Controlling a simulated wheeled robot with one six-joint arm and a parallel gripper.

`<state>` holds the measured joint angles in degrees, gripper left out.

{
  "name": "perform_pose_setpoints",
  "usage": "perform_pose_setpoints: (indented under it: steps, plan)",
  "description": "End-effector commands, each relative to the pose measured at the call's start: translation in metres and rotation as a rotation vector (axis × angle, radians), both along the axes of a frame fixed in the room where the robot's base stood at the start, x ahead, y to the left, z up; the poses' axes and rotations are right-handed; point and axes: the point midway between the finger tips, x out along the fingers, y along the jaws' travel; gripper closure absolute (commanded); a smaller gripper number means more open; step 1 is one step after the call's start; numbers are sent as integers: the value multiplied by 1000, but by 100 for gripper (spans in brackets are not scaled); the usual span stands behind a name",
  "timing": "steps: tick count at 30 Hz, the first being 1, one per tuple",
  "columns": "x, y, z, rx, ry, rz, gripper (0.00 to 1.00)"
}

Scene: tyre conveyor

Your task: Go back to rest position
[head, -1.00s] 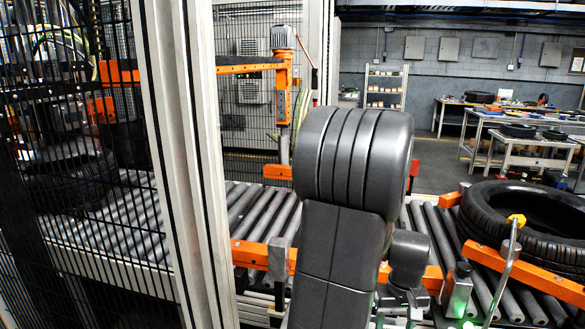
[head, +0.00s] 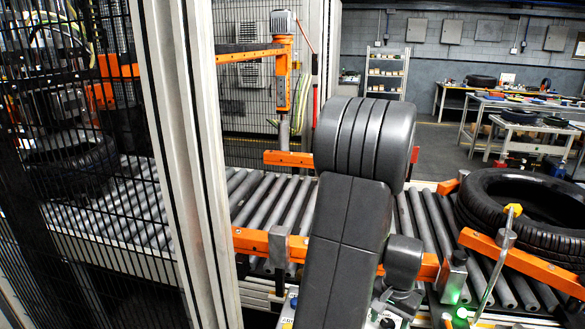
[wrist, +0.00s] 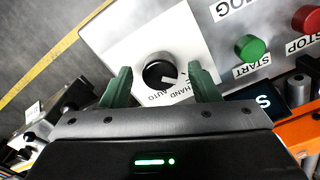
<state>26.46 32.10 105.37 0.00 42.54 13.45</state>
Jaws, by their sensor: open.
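My gripper (wrist: 159,70) shows in the wrist view with its two green fingers spread apart. It is open and holds nothing. A black rotary knob (wrist: 157,68) with a white pointer mark lies between the fingers in the picture, on a light control panel (wrist: 110,38). The labels AUTO and HAND are beside the knob; the mark points to the lower right, towards the HAND side. I cannot tell whether the fingers touch the panel.
A green START button (wrist: 250,47) and a red STOP button (wrist: 307,19) are on the panel at right. In the head view, a roller conveyor (head: 270,200) runs behind my arm. A tyre (head: 485,210) lies on it at right. A mesh safety fence (head: 75,230) stands at left.

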Motion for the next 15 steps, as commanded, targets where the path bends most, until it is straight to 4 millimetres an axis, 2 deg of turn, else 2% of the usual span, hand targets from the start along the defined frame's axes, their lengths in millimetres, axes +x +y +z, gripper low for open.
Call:
perform_pose_setpoints:
  steps: [5, 15]
  plan:
    - [0, 0, 4, -1, -1, -136, 44]
    - [1, -1, 64, -2, -6, -128, 44]
